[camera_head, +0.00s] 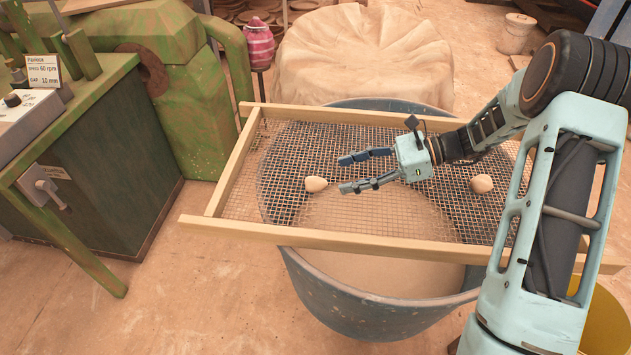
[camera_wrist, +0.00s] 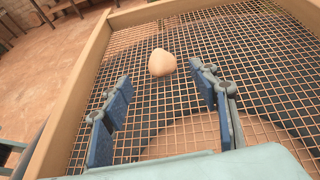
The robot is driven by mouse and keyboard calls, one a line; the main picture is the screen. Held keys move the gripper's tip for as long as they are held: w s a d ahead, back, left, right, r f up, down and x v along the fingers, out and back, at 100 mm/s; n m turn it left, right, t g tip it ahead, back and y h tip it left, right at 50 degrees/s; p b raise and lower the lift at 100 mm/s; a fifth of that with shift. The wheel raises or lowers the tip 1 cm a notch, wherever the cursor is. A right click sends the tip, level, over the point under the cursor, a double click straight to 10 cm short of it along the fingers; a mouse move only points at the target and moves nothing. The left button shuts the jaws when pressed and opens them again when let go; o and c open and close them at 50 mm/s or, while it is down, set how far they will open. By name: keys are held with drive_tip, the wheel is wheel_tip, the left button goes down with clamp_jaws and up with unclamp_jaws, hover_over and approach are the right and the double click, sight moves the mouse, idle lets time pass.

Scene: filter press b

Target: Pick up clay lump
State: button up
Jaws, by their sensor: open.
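A pale clay lump (camera_head: 316,184) rests on the mesh of a wooden-framed sieve (camera_head: 350,236), left of centre in the head view. My gripper's two blue-padded fingers (camera_wrist: 161,98) stand wide on either side.
The sieve lies across a blue tub (camera_head: 360,318) of pale slurry. A green machine (camera_head: 180,90) and bench stand at left. A cloth-covered mound (camera_head: 360,60) and a pink jar (camera_head: 258,44) are behind. A yellow bucket (camera_head: 608,318) is at lower right.

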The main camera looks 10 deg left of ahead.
sight(316, 181)
drive_tip(key=b+x, duration=0.1)
drive_tip(key=x, duration=0.7)
drive_tip(key=shift+w+a+f, duration=0.1)
drive_tip(key=shift+a+f, duration=0.1)
drive_tip(key=shift+a, duration=0.1)
drive_tip(key=shift+c, duration=0.5)
drive_tip(key=c, duration=1.2)
drive_tip(key=shift+r, duration=0.1)
